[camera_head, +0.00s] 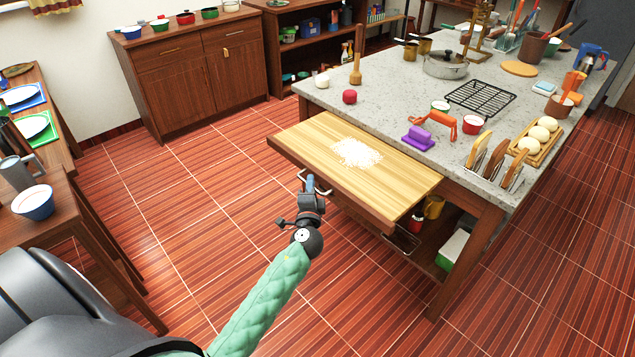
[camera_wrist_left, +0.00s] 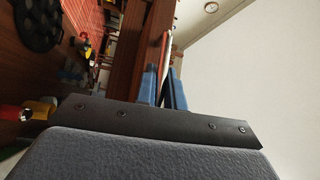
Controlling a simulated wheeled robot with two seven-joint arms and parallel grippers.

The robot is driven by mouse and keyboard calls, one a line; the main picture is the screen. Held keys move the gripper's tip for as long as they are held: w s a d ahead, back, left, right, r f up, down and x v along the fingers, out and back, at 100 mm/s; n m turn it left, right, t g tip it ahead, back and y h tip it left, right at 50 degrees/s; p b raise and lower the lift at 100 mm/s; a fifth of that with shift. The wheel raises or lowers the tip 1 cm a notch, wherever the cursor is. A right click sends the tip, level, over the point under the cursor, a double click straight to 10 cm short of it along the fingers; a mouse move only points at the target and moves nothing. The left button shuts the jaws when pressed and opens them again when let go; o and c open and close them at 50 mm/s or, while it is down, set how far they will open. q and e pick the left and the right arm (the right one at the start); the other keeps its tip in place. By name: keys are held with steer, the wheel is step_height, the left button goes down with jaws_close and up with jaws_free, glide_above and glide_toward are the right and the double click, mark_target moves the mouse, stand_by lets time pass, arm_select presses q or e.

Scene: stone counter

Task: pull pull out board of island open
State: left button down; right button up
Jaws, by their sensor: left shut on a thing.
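The pull-out board (camera_head: 290,145) is a light wooden slab with a dark front edge. It sticks out from the island (camera_head: 385,75) below the stone top, over the floor. A heap of white powder (camera_head: 357,152) lies on it. A metal handle (camera_head: 326,190) sits on its front edge, partly hidden by my gripper. My left gripper (camera_head: 312,184) is shut on this handle. My right gripper is not in view.
A side table (camera_head: 75,190) stands at the left. The tiled floor before the board is clear.

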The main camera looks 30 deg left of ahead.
arm_select(q)
steer(key=shift+s, duration=0.1)
steer(key=c, duration=1.5)
jaws_free()
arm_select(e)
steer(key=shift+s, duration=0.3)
arm_select(q)
steer(key=shift+f, duration=0.1)
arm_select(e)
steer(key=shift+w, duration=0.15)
